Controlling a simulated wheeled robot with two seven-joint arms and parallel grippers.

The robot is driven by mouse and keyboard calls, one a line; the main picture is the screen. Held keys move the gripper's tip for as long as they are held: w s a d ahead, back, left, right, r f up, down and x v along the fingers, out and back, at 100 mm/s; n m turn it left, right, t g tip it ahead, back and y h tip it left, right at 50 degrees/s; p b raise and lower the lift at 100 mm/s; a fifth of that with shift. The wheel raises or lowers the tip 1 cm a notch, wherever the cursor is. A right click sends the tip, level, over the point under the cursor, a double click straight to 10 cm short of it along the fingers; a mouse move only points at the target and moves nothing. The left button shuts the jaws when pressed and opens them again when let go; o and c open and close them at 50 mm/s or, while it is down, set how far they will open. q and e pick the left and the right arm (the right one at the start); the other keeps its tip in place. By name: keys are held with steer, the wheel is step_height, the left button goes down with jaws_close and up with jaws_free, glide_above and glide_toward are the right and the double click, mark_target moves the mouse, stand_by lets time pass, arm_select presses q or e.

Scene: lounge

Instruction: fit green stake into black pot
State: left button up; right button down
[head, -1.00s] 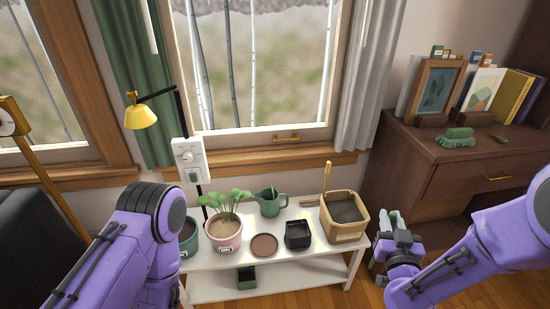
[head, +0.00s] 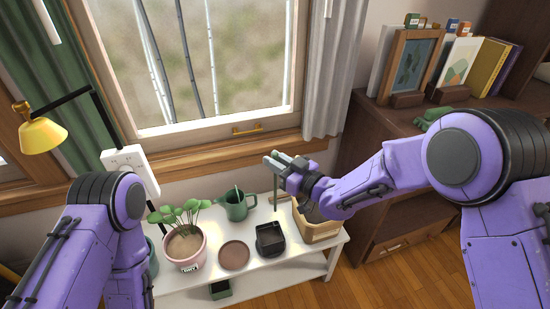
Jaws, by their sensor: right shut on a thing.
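My right gripper (head: 272,160) is above the back right of the white bench, shut on a thin upright green stake (head: 276,190). The stake hangs down from the fingers, and its upper part is hidden by them. The black pot (head: 270,240) stands on the bench, below and slightly left of the stake; the two look apart. The pot is square, with a dark inside. My left arm comes in at the left, but its gripper is not visible.
A brown saucer (head: 234,256) and a pink pot with a plant (head: 186,250) stand left of the black pot. A green watering can (head: 237,206) is behind. A tan planter box (head: 320,232) stands right, partly under my right arm. The window (head: 215,70) is behind.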

steer(key=shift+w+d+f+b, duration=0.15)
steer(key=shift+f+b, duration=0.2)
steer(key=shift+f, duration=0.35)
step_height(320, 180, down, 4)
steer(key=b, duration=0.3)
steer(key=shift+f+b, duration=0.2)
steer(key=shift+b, duration=0.1)
steer(key=shift+f, duration=0.15)
step_height(320, 180, down, 7)
steer(key=b, duration=0.5)
steer(key=shift+b, duration=0.3)
stand_by(2.8)
steer(key=c, duration=0.9)
jaws_free()
